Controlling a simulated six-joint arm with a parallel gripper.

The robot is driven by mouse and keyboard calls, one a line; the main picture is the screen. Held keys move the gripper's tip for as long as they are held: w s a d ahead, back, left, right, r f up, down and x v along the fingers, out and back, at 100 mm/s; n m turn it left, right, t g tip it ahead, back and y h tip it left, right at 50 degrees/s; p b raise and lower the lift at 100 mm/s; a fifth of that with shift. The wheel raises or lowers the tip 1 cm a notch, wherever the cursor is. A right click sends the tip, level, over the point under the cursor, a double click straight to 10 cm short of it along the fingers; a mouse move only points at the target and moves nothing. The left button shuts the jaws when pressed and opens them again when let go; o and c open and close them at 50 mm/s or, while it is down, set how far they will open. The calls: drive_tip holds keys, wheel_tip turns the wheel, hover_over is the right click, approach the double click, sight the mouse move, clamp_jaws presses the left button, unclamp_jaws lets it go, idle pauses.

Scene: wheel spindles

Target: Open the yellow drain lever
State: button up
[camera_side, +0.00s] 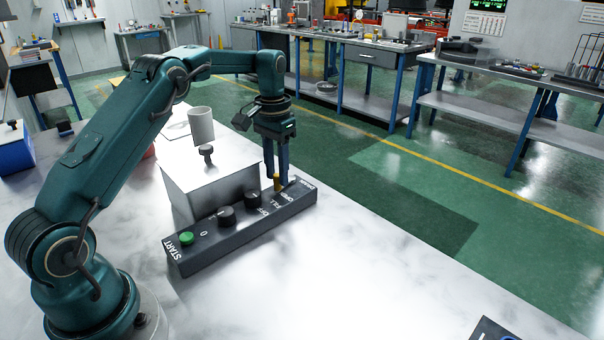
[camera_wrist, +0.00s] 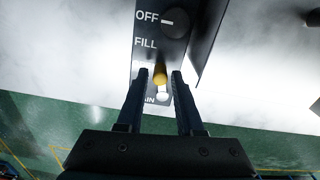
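The yellow drain lever (camera_side: 277,182) stands near the far right end of a dark control panel (camera_side: 240,233). It also shows in the wrist view (camera_wrist: 160,74), below the FILL label and by the partly hidden DRAIN label. My gripper (camera_side: 276,178) points down over that end of the panel. In the wrist view its two fingers (camera_wrist: 161,76) are apart, one on each side of the lever. A gap shows between the lever and each finger, the right one smaller. The lever's base is partly hard to make out.
The panel also carries a green START button (camera_side: 186,238) and black knobs (camera_side: 226,216). A grey box (camera_side: 208,180) with a black knob on top stands behind the panel. A light grey cup (camera_side: 201,124) is farther back. The tabletop in front of the panel is clear.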

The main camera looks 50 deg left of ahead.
clamp_jaws()
drive_tip(key=n, duration=0.1)
drive_tip(key=d+n, duration=0.1)
drive_tip(key=n, duration=0.1)
drive_tip(key=w+d+n, duration=0.1)
drive_tip(key=n, duration=0.1)
drive_tip(key=shift+w, duration=0.1)
drive_tip(key=shift+w+d+n, duration=0.25)
drive_tip(key=shift+w+n, duration=0.1)
drive_tip(key=shift+n, duration=0.7)
drive_tip(key=shift+w+d+n, duration=0.25)
drive_tip(key=shift+w+n, duration=0.05)
drive_tip(key=shift+n, duration=0.75)
unclamp_jaws()
